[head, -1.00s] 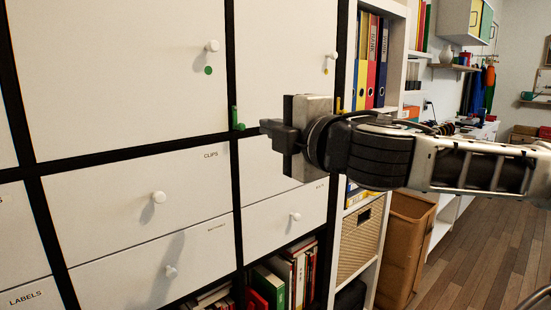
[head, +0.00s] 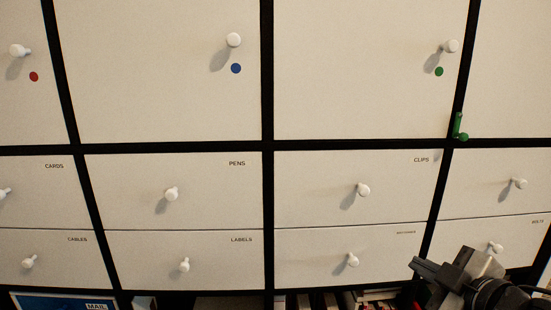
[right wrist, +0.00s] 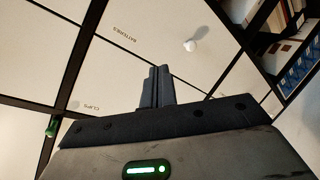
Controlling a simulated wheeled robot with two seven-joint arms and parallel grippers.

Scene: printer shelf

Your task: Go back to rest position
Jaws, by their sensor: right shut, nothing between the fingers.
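My right gripper (head: 432,268) is at the lower right of the head view, in front of the lower drawers near the right-hand columns. Its fingers are shut with nothing between them. The right wrist view shows the two dark fingers (right wrist: 157,84) pressed together, with cabinet fronts behind them. My left gripper is in neither view.
A white cabinet with a black frame (head: 268,100) fills the head view. It has doors with round knobs (head: 233,40), coloured dots, and drawers labelled CARDS, PENS, CLIPS and LABELS. A green piece (head: 459,128) sticks out from the frame at right. Books stand below.

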